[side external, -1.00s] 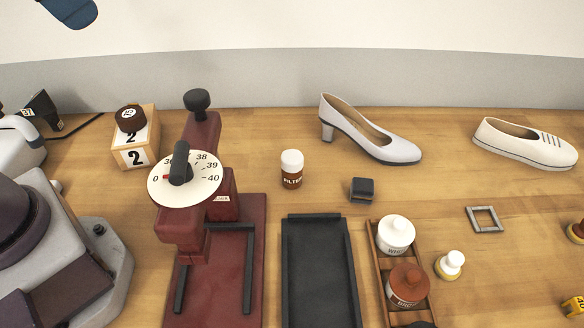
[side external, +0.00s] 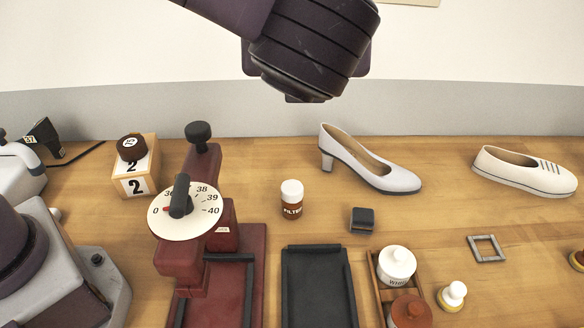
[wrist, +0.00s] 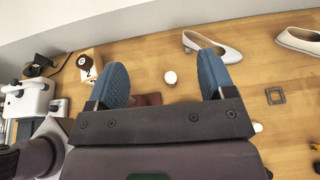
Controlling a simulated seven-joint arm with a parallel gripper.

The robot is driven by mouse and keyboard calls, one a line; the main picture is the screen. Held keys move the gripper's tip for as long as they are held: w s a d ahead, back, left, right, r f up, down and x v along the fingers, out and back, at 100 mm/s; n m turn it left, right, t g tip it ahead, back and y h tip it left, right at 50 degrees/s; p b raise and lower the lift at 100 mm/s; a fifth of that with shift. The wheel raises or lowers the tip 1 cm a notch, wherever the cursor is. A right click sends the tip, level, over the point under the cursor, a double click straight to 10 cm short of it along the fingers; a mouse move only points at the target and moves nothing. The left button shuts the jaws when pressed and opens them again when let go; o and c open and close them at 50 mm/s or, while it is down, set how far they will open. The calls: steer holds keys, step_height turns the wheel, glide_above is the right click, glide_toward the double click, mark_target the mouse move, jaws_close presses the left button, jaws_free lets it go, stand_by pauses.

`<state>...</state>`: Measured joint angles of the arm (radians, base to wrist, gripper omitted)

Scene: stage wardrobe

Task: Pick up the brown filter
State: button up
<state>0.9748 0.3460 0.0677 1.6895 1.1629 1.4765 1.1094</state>
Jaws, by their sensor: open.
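The brown filter is a small brown bottle (side external: 292,207) with a white cap and a label reading FILTER, upright on the wooden table. In the wrist view its white cap (wrist: 170,77) shows between my blue fingers, with a gap on both sides. My gripper (wrist: 163,62) is open and empty, its fingers spread wide. In the side view my dark arm end hangs at the top, well above the table; the fingers do not show there.
A dark red sizing stand with a numbered dial (side external: 186,210) is left of the bottle. A black block (side external: 362,220) and grey heeled shoe (side external: 385,178) are to its right. A black tray (side external: 318,285) lies in front, beside a wooden rack (side external: 375,290) of jars. Table around the bottle is clear.

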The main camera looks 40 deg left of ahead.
glide_toward(292, 202)
steer(key=x, duration=0.6)
steer(key=shift+w+d+f, duration=0.15)
steer(key=shift+f, duration=0.1)
steer(key=shift+a+r+x, duration=0.1)
steer(key=shift+x, duration=1.45)
steer(key=shift+a+r+x, duration=0.1)
steer(key=shift+a+x, duration=0.05)
steer(key=shift+x, duration=1.4)
steer(key=c, duration=1)
